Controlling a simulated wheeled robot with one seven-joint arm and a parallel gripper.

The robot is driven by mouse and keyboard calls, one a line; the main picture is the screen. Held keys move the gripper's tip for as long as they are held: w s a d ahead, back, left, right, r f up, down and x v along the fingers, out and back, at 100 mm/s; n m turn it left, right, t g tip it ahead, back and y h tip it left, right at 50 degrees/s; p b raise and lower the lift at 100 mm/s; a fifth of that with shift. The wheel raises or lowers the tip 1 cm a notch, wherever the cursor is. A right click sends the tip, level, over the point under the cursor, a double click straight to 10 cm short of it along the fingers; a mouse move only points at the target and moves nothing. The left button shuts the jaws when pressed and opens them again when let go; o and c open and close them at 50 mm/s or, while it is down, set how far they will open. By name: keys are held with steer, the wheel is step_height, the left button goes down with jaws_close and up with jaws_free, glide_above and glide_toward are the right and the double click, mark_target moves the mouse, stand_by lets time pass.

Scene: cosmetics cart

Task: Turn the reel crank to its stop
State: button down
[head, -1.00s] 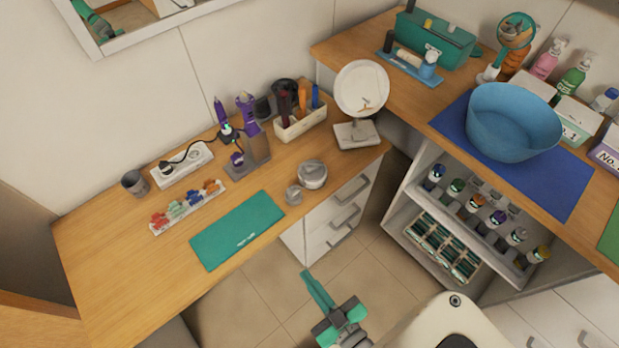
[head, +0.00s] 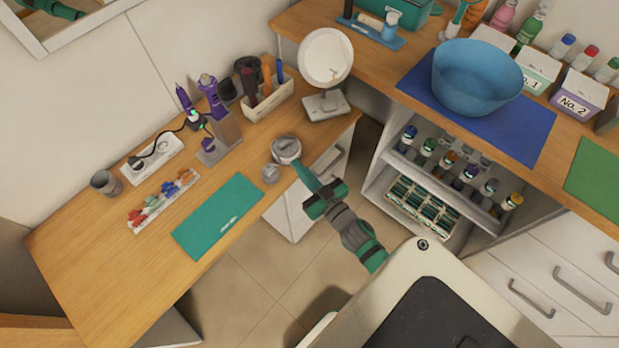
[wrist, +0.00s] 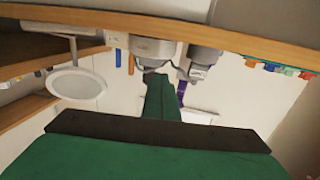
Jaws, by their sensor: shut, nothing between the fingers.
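A round grey device (head: 286,149) that looks like the reel sits near the front edge of the wooden desk. I cannot make out the crank handle clearly. My gripper (head: 302,168) is shut and empty, with its green fingertips reaching over the desk edge at the round device. Contact cannot be told.
A round mirror (head: 325,57) stands behind and right of the device. A teal mat (head: 218,215) lies to its left. A tool holder (head: 253,103) and power strip (head: 152,158) are farther back. An open shelf unit (head: 376,185) stands right of my arm.

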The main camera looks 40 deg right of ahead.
mark_target(281, 148)
steer(key=shift+w+d, duration=0.2)
steer(key=shift+w, duration=1.2)
steer(key=shift+w+d, duration=0.15)
steer(key=shift+w, duration=1.25)
steer(key=shift+w+a, duration=0.1)
